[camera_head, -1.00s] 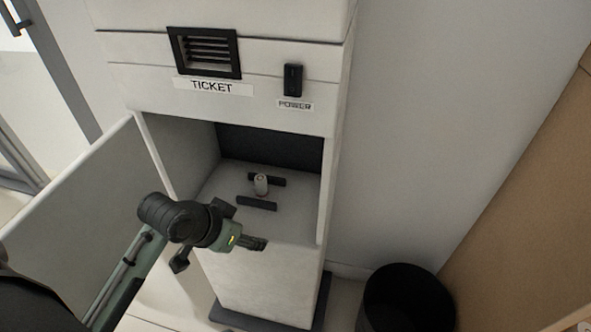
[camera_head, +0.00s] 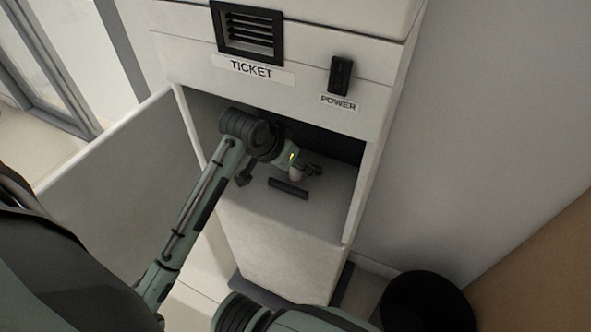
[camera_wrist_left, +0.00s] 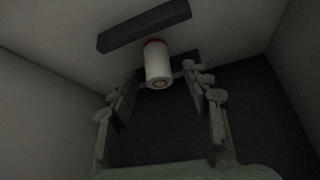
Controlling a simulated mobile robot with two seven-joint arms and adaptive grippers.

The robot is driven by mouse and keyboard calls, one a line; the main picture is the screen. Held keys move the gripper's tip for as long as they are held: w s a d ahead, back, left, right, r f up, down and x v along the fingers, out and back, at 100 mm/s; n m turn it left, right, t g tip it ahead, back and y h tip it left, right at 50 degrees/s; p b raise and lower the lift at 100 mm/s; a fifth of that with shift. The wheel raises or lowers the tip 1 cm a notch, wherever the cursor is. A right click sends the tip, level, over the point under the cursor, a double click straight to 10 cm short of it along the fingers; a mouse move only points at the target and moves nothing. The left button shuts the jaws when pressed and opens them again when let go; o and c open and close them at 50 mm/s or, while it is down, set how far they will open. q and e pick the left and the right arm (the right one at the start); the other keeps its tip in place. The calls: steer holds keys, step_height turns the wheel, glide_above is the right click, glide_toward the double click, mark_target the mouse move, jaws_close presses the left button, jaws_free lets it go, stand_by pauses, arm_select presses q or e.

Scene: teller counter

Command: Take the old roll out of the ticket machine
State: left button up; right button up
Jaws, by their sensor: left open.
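The ticket machine (camera_head: 278,240) is a white cabinet with its lower bay open. The old roll (camera_head: 295,175) is a small, pale roll on the bay floor, mostly hidden by my gripper in the head view. In the left wrist view the roll (camera_wrist_left: 158,65) is white with a red band at one end. My left gripper (camera_head: 312,170) is inside the bay at the roll. In the left wrist view my left gripper (camera_wrist_left: 162,82) is open, with the roll between and slightly beyond its fingertips. I cannot tell whether they touch. My right gripper is out of view.
A dark bar (camera_head: 288,188) lies on the bay floor in front of the roll. The open door (camera_head: 120,175) stands to the left. The power switch (camera_head: 340,76) is above the bay. A black bin (camera_head: 428,302) stands on the floor at the right.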

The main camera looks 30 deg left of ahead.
arm_select(q)
steer(key=shift+w+f, duration=0.1)
steer(key=shift+f, duration=0.4)
steer(key=shift+c, duration=0.4)
steer(key=c, duration=0.9)
steer(key=shift+r, duration=0.1)
